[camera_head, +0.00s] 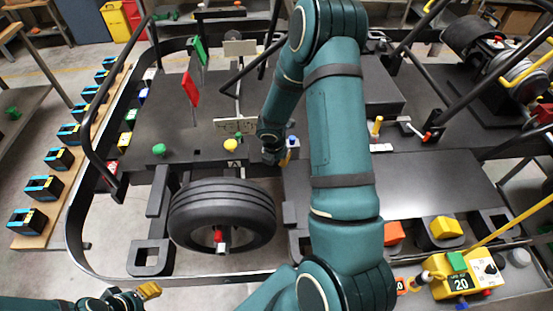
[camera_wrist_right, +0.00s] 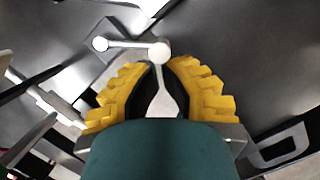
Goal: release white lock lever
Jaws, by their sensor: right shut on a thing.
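The white lock lever (camera_wrist_right: 163,100) shows in the right wrist view, with a round white knob at its top and a thin arm reaching left to a smaller ball. My right gripper (camera_wrist_right: 158,75) has its yellow ridged fingers on both sides of the lever's tapered part and is shut on it. In the head view my right gripper (camera_head: 280,157) is at the kart's floor, just right of the yellow knob, and mostly hidden by my own arm. The lever cannot be made out there. My left gripper (camera_head: 143,294) is at the bottom left, away from the kart, partly cut off.
A black tyre (camera_head: 222,216) lies in front of the right gripper. Green (camera_head: 159,149) and yellow (camera_head: 231,146) knobs sit on the kart floor. Red (camera_head: 191,90) and green flags stand behind. A yellow box (camera_head: 463,277) is at the lower right.

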